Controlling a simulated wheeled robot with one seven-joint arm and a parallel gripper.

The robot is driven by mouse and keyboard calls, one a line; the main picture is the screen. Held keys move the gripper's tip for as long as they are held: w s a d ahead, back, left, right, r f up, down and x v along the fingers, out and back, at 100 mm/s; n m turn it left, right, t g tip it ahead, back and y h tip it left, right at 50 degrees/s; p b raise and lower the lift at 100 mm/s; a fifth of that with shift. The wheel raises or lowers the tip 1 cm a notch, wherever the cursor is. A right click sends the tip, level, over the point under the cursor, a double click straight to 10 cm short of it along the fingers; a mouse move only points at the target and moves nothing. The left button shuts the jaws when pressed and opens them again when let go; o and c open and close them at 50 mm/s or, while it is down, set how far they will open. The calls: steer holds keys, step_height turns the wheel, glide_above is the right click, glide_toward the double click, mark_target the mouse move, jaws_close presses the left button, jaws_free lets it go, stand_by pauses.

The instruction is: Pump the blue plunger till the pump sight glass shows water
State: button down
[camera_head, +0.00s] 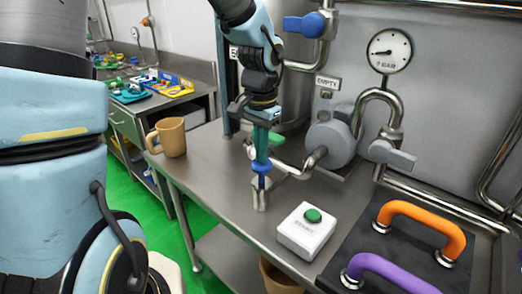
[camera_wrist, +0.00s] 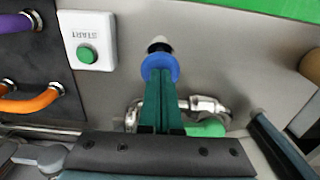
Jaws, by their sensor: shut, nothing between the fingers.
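The blue plunger (camera_head: 261,167) stands upright on a small metal pump body (camera_head: 260,193) on the steel table. My gripper (camera_head: 261,157) points straight down with its tips at the top of the blue plunger. Its green fingers are together with nothing between them. In the wrist view the shut fingertips (camera_wrist: 161,78) overlap the blue disc of the plunger (camera_wrist: 160,66). I cannot tell whether they press on it or hover just above. The pump sight glass cannot be made out clearly in either view.
A white box with a green START button (camera_head: 313,216) stands right of the pump. Orange (camera_head: 425,222) and purple (camera_head: 392,272) handles sit on a dark mat. Pipes with a grey pump housing (camera_head: 331,145) run behind. A tan mug (camera_head: 171,137) stands at the left edge.

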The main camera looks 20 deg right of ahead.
mark_target(261, 165)
step_height(261, 165, down, 4)
steer(key=b, duration=0.3)
steer(key=shift+a, duration=0.1)
steer(key=shift+s, duration=0.1)
steer(key=shift+r+p, duration=0.55)
steer(key=shift+p, duration=0.15)
step_height(261, 165, up, 4)
steer(key=p, duration=0.3)
steer(key=shift+r+p, duration=0.1)
steer(key=shift+p, duration=0.2)
step_height(261, 165, up, 9)
steer(key=b, duration=0.3)
steer(key=shift+r, duration=0.15)
steer(key=shift+w+b, duration=0.2)
steer(key=shift+b, duration=0.5)
